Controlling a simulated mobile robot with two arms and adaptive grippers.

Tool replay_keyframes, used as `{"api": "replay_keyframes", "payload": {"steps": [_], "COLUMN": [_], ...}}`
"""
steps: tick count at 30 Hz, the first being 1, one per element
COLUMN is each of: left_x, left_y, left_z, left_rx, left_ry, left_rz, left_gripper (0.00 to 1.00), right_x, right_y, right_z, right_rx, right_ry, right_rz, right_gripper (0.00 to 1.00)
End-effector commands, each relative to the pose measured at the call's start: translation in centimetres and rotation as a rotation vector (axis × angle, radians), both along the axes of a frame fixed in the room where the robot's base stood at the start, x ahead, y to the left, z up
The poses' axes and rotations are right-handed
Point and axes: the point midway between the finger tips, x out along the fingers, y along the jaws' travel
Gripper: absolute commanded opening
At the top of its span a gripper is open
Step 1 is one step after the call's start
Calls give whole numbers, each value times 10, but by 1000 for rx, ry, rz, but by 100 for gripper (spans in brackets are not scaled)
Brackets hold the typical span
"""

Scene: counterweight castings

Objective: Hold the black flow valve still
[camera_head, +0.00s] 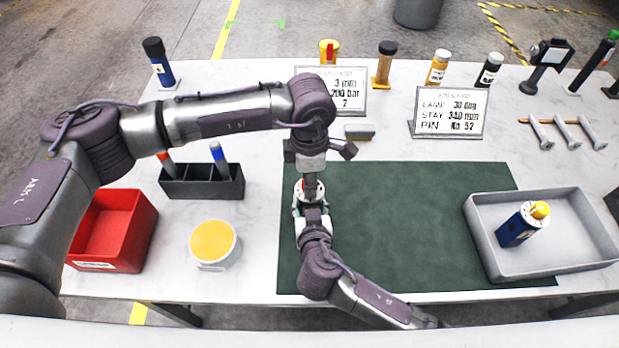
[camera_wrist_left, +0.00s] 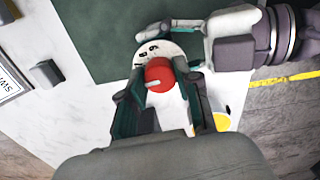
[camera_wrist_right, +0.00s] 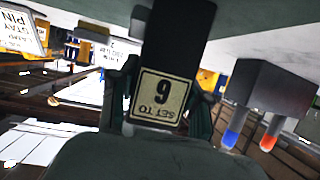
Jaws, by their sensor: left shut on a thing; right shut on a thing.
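The black flow valve stands upright at the left edge of the green mat, mostly hidden by my arms in the head view. Its white dial (camera_head: 317,187) and red knob (camera_head: 303,185) show there. In the right wrist view its dark body (camera_wrist_right: 178,35) carries a "SET TO 6" label (camera_wrist_right: 158,95). My right gripper (camera_wrist_right: 160,112) is shut on the body from the near side. My left gripper (camera_wrist_left: 162,90) comes down from above and is shut on the red knob (camera_wrist_left: 160,73). The dial (camera_wrist_left: 150,50) is partly covered by the knob and fingers.
The green mat (camera_head: 420,230) is clear to the right. A grey tray (camera_head: 490,260) holds a blue valve (camera_head: 515,230) with a yellow knob. A black pen holder (camera_head: 205,185), red bin (camera_head: 145,235) and yellow-topped tub (camera_head: 213,243) stand left. Signs and bottles line the back.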

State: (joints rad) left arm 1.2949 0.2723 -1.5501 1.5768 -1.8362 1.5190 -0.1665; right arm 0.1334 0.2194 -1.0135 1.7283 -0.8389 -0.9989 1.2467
Motion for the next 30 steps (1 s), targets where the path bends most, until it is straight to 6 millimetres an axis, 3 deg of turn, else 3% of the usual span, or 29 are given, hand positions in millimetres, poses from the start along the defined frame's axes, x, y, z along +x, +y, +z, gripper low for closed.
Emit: {"api": "replay_keyframes", "payload": {"steps": [4,5,9,20,23,30], "left_x": [1,1,1,1,1,2], "left_y": [1,1,0,0,0,0], "left_z": [1,1,1,5,17,68], "left_rx": [0,0,0,-1,-2,-1], "left_ry": [-4,-4,-3,-2,-4,-6], "left_rz": [3,3,3,2,2,2], "left_gripper": [0,38,58,58,58,58], "right_x": [0,0,0,0,0,0], "right_y": [-1,-1,-1,-1,-1,0], "right_z": [-1,-1,-1,-1,-1,-1], "right_rx": [-1,-1,-2,-1,-1,-1], "right_ry": [2,2,2,2,2,2], "right_rz": [-2,-2,-1,-1,-1,-1], "right_gripper": [0,0,0,0,0,0]}}
